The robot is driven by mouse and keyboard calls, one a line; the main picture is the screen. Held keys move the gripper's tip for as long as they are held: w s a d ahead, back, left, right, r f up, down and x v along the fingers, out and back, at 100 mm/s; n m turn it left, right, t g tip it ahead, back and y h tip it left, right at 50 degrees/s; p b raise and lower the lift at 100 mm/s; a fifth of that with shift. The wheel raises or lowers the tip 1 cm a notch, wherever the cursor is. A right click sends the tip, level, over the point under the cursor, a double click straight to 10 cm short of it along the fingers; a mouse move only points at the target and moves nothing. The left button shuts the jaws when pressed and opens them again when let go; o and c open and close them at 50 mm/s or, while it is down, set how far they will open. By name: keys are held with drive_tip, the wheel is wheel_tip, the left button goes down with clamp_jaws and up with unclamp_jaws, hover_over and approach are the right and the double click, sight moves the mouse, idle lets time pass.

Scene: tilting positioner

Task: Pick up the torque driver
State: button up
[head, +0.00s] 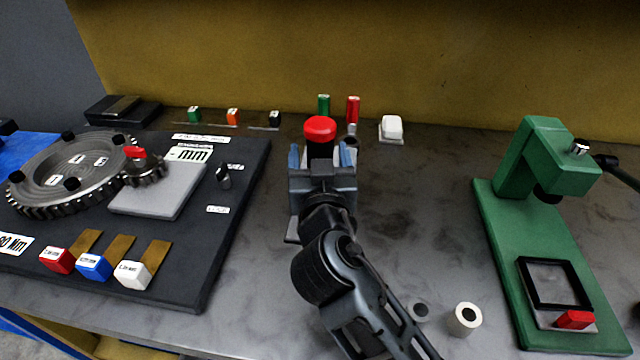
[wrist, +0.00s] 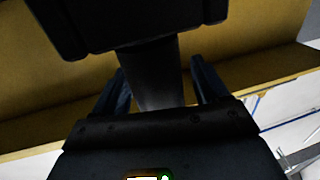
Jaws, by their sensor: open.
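The torque driver appears to be the upright tool with a red cap (head: 320,128) and a dark body, at the middle of the bench in the head view. My gripper (head: 320,156) is open, with one blue-grey finger on each side of the dark body below the cap. In the wrist view, a dark shaft (wrist: 157,75) with a wide black part above it stands between the open fingers of my gripper (wrist: 160,82). Gaps show beside the shaft, wider on the right. The tool's lower end is hidden behind my gripper.
A black board with a large gear (head: 75,172) and coloured blocks lies left. A green press stand (head: 545,170) is at right. Small green (head: 323,104) and red (head: 353,108) pieces and a white block (head: 392,127) stand behind.

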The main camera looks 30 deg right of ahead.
clamp_jaws()
idle(0.6)
